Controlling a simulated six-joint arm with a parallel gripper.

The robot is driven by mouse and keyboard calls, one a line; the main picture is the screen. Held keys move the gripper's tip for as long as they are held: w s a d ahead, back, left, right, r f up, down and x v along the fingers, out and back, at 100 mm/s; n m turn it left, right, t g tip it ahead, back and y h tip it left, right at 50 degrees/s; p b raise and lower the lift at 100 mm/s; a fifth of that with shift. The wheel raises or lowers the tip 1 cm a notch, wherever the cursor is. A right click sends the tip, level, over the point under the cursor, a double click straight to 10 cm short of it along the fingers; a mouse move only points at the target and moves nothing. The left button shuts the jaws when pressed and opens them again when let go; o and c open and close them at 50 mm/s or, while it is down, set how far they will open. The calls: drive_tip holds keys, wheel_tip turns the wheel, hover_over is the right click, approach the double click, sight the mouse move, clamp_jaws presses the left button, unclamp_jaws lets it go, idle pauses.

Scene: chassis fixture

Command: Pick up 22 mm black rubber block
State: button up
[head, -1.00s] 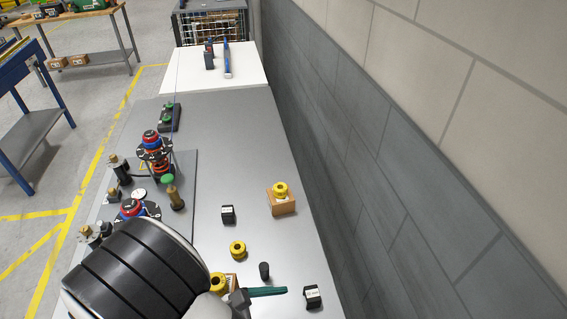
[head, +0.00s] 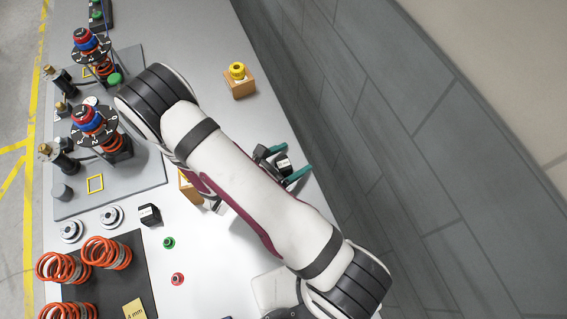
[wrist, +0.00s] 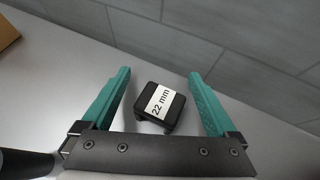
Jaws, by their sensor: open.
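The black 22 mm block (wrist: 172,108) carries a white label reading "22 mm" and sits on the grey table surface in the wrist view. In the head view the block (head: 284,164) is near the table's right edge, partly hidden by my gripper. My gripper (wrist: 158,76) is open, with one teal finger on each side of the block and a visible gap on both sides. In the head view my gripper (head: 290,160) is at the block, and much of the table behind my arm is hidden.
A wooden block with a yellow piece (head: 239,85) stands farther back. Another black labelled block (head: 149,215) lies left of my arm. Orange springs (head: 106,252) and strut assemblies (head: 98,125) fill the left side. The grey wall (head: 400,150) runs close along the table's right edge.

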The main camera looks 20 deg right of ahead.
drive_tip(key=c, duration=1.4)
